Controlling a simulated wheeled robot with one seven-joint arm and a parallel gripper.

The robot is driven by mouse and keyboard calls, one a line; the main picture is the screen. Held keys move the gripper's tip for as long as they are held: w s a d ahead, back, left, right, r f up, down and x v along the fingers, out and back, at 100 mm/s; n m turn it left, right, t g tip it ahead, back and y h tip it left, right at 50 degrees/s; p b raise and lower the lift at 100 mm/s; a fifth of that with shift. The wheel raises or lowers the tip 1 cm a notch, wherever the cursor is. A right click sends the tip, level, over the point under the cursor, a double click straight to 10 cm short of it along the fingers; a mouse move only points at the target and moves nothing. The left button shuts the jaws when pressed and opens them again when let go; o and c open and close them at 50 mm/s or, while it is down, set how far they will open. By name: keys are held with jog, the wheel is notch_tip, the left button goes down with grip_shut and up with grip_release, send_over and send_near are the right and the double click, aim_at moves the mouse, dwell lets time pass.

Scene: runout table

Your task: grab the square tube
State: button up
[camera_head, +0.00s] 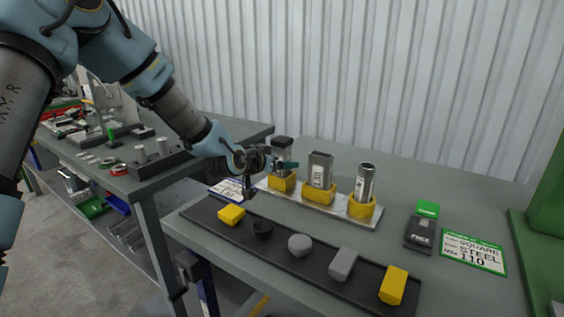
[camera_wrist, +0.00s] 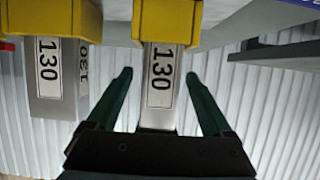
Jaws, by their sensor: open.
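Three upright tubes stand in yellow sockets on a pale plate (camera_head: 330,211). The middle one is a grey square tube (camera_head: 321,168) in the head view, and it seems to be the wide tube labelled 130 at left in the upside-down wrist view (camera_wrist: 58,100). The left tube (camera_head: 281,143) has a dark top and is partly hidden by my gripper (camera_head: 285,164). The right one is a round metal tube (camera_head: 365,182). In the wrist view my gripper (camera_wrist: 158,76) is open, its green fingers either side of a narrower tube labelled 130 (camera_wrist: 158,112), apparently the left one; contact is not visible.
A black strip (camera_head: 276,245) along the front edge holds several yellow, black and grey pieces. At right lie a dark device with a green top (camera_head: 421,230) and a card (camera_head: 473,252) reading SQUARE STEEL 110. A green post (camera_head: 545,195) stands far right. Another bench (camera_head: 150,185) is at left.

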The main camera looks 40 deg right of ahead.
jog(key=shift+w+d+f, duration=0.1)
jog(key=shift+d+f, duration=0.1)
jog(key=shift+d, duration=0.15)
grip_shut()
dwell(0.5)
